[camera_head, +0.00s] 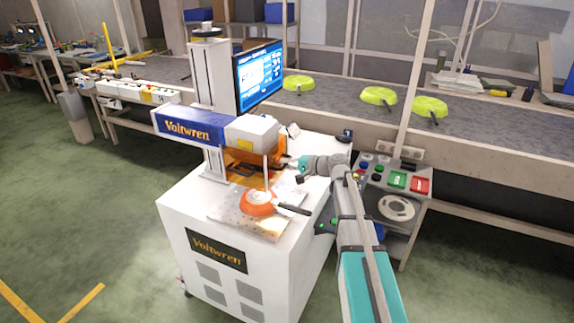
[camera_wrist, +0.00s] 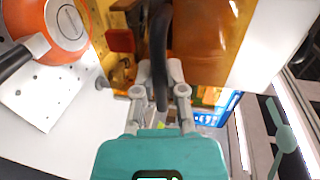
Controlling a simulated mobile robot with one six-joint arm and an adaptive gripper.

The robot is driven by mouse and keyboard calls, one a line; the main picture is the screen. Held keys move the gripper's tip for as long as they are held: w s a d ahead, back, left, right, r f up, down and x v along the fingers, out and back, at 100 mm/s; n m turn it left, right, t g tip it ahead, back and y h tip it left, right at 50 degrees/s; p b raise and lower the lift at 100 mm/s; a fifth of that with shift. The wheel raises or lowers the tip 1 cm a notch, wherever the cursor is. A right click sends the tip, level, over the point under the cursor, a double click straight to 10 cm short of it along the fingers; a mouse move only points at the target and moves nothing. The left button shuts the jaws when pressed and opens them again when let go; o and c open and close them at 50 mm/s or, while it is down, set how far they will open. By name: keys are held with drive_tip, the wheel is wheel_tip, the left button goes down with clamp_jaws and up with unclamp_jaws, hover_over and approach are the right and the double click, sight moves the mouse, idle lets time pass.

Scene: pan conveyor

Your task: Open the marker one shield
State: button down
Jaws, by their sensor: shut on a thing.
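The marker machine (camera_head: 188,130) is a white cabinet with a blue "Voltwren" head above its work area. Its orange see-through shield (camera_head: 266,158) stands under the head and fills the top of the wrist view (camera_wrist: 205,45). A curved black handle (camera_wrist: 158,45) runs along the shield. My gripper (camera_wrist: 161,88) is shut on this handle, with a finger on each side of it. In the head view my gripper (camera_head: 289,163) is at the shield's right side, and the handle is hidden there. How far the shield stands open is not clear.
An orange pan (camera_head: 258,203) with a black handle lies on a perforated plate (camera_head: 235,222) at the cabinet's front. A screen (camera_head: 260,75) stands behind. A button panel (camera_head: 396,178) is to the right. Several green pans (camera_head: 378,96) are on the conveyor (camera_head: 340,100) behind.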

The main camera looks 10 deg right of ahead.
sight(276, 154)
drive_tip(key=shift+r+p, duration=1.5)
drive_tip(key=shift+r, duration=0.4)
drive_tip(key=c, duration=0.7)
unclamp_jaws()
drive_tip(key=shift+f, duration=0.1)
